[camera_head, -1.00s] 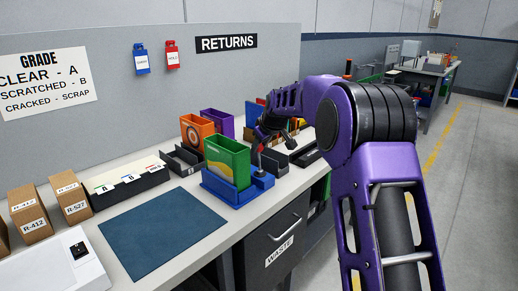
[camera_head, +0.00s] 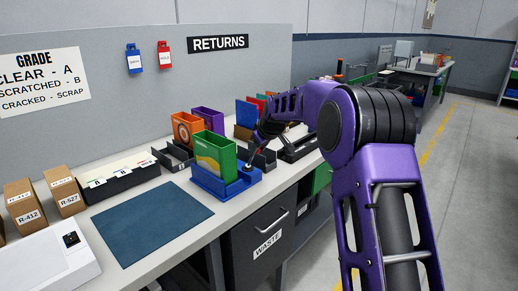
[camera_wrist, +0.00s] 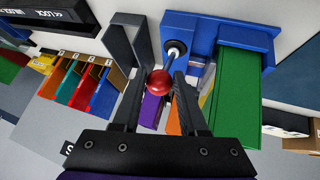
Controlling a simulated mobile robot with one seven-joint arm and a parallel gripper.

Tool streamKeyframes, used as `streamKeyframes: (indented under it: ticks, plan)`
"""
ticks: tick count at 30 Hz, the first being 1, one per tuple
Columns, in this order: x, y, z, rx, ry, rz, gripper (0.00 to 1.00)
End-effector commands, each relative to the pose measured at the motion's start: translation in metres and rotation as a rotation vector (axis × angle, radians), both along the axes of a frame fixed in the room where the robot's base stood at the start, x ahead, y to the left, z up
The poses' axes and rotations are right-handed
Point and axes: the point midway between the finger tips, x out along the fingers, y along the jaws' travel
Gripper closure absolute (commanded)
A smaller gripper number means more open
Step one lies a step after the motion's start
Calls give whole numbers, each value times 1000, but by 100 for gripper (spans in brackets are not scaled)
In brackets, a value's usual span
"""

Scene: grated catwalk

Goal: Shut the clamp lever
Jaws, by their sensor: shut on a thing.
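The blue clamp fixture (camera_head: 222,188) stands on the bench and holds an upright green box (camera_head: 216,155). In the wrist view the fixture (camera_wrist: 224,30) is at the upper right, with the green box (camera_wrist: 238,90) below it. My gripper (camera_wrist: 160,85) is shut on the red ball, one finger on each side. In the head view my gripper (camera_head: 254,150) is just above the fixture's right end, and the ball cannot be made out there.
A dark open holder (camera_head: 262,158) stands close right of the fixture. Orange (camera_head: 186,127) and purple (camera_head: 208,119) boxes stand behind. A dark blue mat (camera_head: 150,220) lies clear to the left. The waste drawer (camera_head: 264,228) is below the bench edge.

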Motion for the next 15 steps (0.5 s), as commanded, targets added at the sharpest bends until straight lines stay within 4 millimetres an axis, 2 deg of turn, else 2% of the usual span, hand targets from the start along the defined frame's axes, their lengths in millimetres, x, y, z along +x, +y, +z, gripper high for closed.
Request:
streamKeyframes:
  ticks: [1,11,12,15]
  plan:
    - [-2,-1,-7,-3,15,2,100]
    - [-3,0,-8,-4,17,2,100]
    - [-3,0,-8,-4,17,2,53]
    - [-2,0,-7,-2,14,2,35]
